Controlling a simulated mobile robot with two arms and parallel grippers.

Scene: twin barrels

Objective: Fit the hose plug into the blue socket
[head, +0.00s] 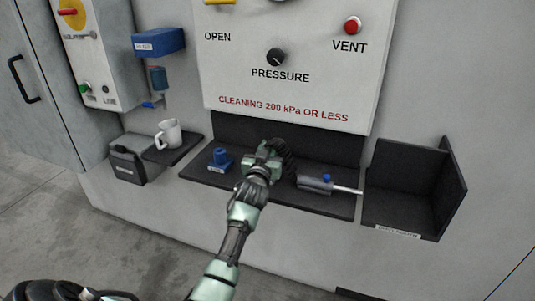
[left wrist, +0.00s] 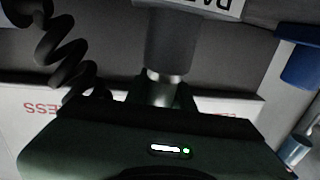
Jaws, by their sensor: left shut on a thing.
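My left gripper (head: 262,156) is over the dark shelf below the control panel. The plug's tip is hidden in the head view. My right gripper is not in view.
A grey tool with a blue button and metal nozzle (head: 316,184) lies right of the gripper. An open black bin (head: 405,200) is at the right. A blue box (head: 158,42) is on the wall.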

